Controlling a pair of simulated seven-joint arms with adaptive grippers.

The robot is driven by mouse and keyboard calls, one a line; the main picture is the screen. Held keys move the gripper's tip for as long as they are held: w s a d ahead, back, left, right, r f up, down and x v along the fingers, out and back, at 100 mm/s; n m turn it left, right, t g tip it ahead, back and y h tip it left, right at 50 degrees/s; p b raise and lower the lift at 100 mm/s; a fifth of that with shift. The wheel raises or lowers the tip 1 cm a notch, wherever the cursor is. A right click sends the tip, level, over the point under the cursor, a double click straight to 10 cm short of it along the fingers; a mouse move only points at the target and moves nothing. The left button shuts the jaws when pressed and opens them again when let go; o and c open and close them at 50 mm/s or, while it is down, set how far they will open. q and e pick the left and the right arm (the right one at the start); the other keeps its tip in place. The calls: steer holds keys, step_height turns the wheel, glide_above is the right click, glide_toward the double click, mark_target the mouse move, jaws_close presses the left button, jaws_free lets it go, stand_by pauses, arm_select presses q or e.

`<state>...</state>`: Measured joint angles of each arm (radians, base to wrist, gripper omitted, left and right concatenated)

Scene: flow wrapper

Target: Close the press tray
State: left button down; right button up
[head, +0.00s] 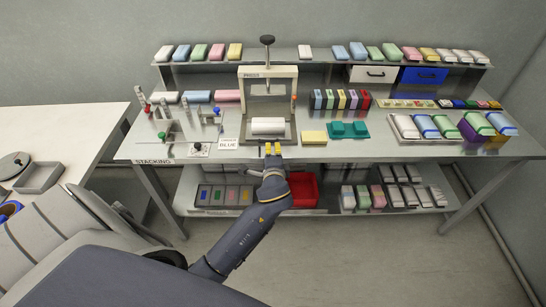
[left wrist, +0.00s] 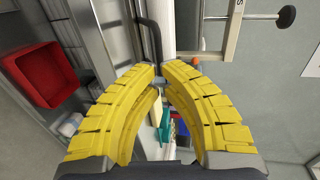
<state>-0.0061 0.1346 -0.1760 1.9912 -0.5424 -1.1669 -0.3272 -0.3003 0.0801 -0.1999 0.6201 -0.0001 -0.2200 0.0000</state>
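The press (head: 268,77) stands at the back middle of the steel table, with a dark knob on top. Its tray (head: 291,138) sticks out at the front, towards the table's front edge. A white block (head: 268,126) lies on the tray. My left gripper (head: 272,148) is at the tray's front edge, its yellow fingers drawn close together. In the left wrist view the fingertips (left wrist: 161,72) meet around a dark curved handle (left wrist: 149,38) at the tray's front; the fingers hide part of it. My right gripper is not in view.
To the right are a yellow block (head: 314,137) and a teal holder (head: 348,130). A red bin (head: 304,190) stands on the shelf below. The floor in front is clear.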

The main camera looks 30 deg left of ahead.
arm_select(q)
steer(key=shift+x, duration=1.4)
